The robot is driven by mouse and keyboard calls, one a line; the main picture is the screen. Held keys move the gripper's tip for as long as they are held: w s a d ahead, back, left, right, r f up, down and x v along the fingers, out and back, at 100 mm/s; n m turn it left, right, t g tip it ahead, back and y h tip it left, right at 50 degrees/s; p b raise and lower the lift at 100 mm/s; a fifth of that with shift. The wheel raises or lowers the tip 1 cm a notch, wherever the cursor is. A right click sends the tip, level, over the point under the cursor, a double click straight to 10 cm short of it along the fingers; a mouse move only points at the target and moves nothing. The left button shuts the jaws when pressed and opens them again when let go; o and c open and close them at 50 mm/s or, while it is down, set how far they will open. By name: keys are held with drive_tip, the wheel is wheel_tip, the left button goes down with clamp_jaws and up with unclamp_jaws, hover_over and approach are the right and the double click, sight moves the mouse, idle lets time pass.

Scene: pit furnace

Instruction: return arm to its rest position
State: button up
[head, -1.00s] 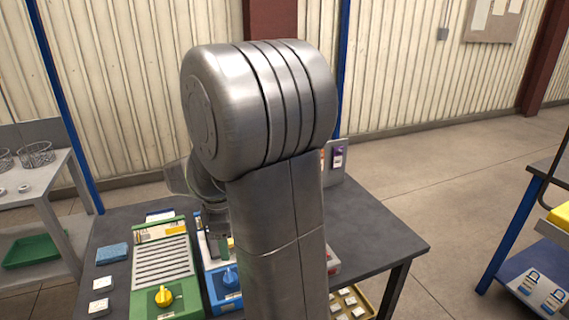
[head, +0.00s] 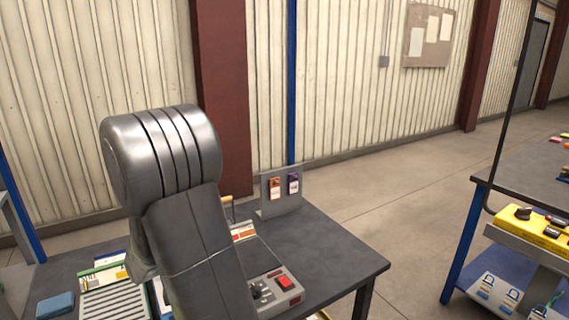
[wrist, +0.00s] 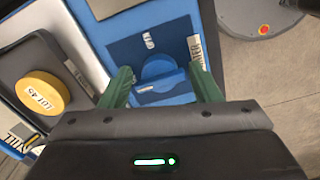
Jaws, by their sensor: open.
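My arm stands over the left part of the dark table (head: 345,248) in the head view, and its links hide much of what lies behind. My gripper (wrist: 165,88) shows in the wrist view with its two green fingers apart. A blue fixture (wrist: 158,72) with a rounded knob shows between and beyond the fingers. I cannot tell whether the fingers touch it. The gripper itself is hidden in the head view.
A grey control box (head: 275,290) with a red switch sits near the table's front. A stand (head: 282,192) holds two tags at the back. A yellow disc (wrist: 42,92) lies left in the wrist view. Another bench (head: 530,200) stands right; open floor lies between.

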wheel_tip(320, 180, up, 14)
drive_tip(key=p, duration=0.2)
wheel_tip(320, 180, down, 14)
drive_tip(key=shift+r+b, duration=0.15)
drive_tip(key=shift+b, duration=0.9)
drive_tip(key=shift+f, duration=0.2)
drive_tip(key=m, duration=0.8)
drive_tip(key=shift+m, duration=0.4)
drive_tip(key=m, duration=0.4)
drive_tip(key=shift+s+m+b, duration=0.1)
drive_tip(key=shift+m+b, duration=0.2)
drive_tip(key=shift+a+r+m, duration=0.1)
drive_tip(key=shift+m, duration=2.2)
